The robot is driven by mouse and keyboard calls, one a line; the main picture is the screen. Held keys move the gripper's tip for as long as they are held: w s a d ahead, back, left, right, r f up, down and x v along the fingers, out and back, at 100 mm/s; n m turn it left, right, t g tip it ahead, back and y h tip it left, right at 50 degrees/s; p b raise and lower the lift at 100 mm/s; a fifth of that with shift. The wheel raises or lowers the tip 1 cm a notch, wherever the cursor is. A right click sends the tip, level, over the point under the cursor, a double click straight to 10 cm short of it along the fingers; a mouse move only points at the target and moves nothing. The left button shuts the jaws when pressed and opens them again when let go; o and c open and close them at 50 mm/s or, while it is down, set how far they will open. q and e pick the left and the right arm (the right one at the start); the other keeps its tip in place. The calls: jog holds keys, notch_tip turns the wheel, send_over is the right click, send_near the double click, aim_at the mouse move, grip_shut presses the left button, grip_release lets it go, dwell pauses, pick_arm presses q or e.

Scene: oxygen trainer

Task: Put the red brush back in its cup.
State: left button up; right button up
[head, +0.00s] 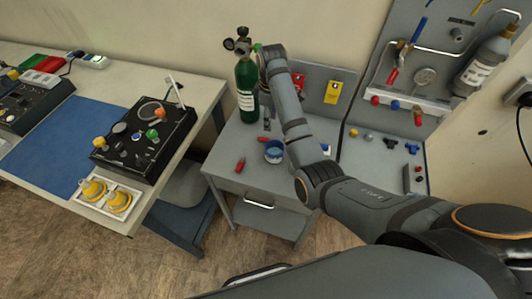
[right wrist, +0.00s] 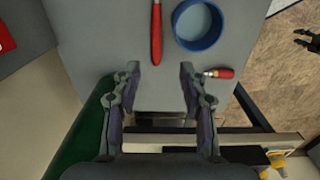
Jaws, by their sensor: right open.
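The cup (head: 274,152) is blue, round and open at the top, on the grey bench; the right wrist view shows it (right wrist: 198,25) from above, seemingly empty. My right gripper (right wrist: 159,76) is open and empty, pointing at the rod's near end. In the head view the right gripper (head: 266,119) is small beside the green cylinder. My left gripper is out of view.
A shorter red-handled tool (head: 240,164) with a metal tip lies left of the cup; it also shows in the right wrist view (right wrist: 220,73). The green cylinder (head: 246,88) stands close behind my right gripper.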

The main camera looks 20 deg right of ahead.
aim_at(269, 139)
jog(key=f, duration=0.2)
jog(key=w+f, duration=0.1)
jog(key=f, duration=0.1)
jog(key=shift+w+a+f, duration=0.1)
jog(key=shift+w+f, duration=0.05)
jog(key=shift+f, duration=0.1)
jog(key=shift+s+f+p, duration=0.3)
jog(key=shift+f+p, duration=0.15)
jog(key=shift+f, duration=0.5)
notch_tip(269, 139, down, 3)
jog(key=shift+f, duration=0.1)
jog(key=shift+w+f, duration=0.1)
jog(key=shift+f, duration=0.55)
jog(key=c, duration=0.4)
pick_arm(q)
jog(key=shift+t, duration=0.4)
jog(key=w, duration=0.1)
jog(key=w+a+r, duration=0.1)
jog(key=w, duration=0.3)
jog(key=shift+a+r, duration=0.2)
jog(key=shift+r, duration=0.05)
pick_arm(e)
grip_shut()
